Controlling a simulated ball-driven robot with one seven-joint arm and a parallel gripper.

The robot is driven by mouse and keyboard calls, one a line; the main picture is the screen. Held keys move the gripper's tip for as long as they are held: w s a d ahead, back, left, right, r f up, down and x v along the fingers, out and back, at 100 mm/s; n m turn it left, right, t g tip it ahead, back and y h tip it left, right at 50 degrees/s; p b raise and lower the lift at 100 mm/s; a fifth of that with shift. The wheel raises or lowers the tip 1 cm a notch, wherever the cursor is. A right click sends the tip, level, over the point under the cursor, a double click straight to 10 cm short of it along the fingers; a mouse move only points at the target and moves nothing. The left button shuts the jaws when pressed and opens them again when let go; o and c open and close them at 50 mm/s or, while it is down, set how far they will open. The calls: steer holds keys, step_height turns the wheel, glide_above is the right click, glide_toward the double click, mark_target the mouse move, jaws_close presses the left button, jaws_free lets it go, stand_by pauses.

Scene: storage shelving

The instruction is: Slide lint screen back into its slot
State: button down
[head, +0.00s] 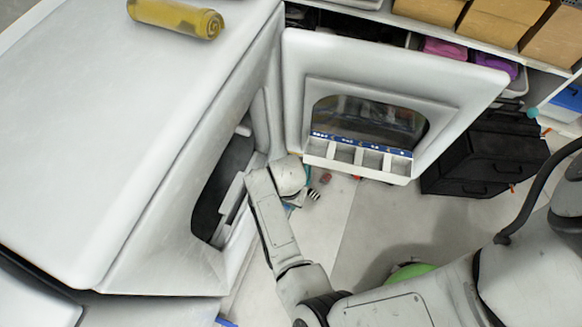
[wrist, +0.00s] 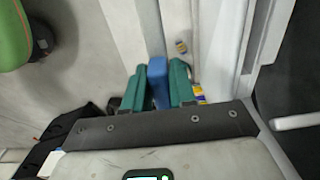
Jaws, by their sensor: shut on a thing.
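In the wrist view my gripper (wrist: 159,84) has its two teal fingers closed on a blue block (wrist: 158,80). I cannot tell whether this block is part of the lint screen; no mesh shows. In the head view my wrist hides most of the gripper, beside the lip of the white dryer (head: 110,120). The dryer's opening (head: 222,180) is dark, with a pale raised piece (head: 233,200) along its lip. The lint slot cannot be made out clearly.
The dryer door (head: 455,85) stands open to the right, with a white compartment tray (head: 358,168) on it. A yellow rolled towel (head: 175,17) lies on the dryer. Small items lie on the floor. A green round object (wrist: 15,35) shows left.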

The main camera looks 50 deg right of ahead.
steer(key=w+a+f+b, duration=0.1)
steer(key=w+a+b, duration=0.2)
steer(key=w+b, duration=0.5)
steer(key=w+a+f+b, duration=0.2)
steer(key=w+b, duration=0.7)
steer(key=b, duration=0.1)
steer(key=shift+w+a, duration=0.3)
steer(key=shift+a, duration=0.1)
stand_by(0.7)
steer(key=shift+f+b, duration=0.8)
steer(key=shift+f, duration=0.8)
steer(key=shift+f+b, duration=0.85)
steer(key=shift+f, duration=0.85)
steer(key=shift+f+b, duration=0.45)
steer(key=shift+f, duration=0.1)
steer(key=c, duration=0.8)
jaws_free()
steer(key=shift+c, duration=0.2)
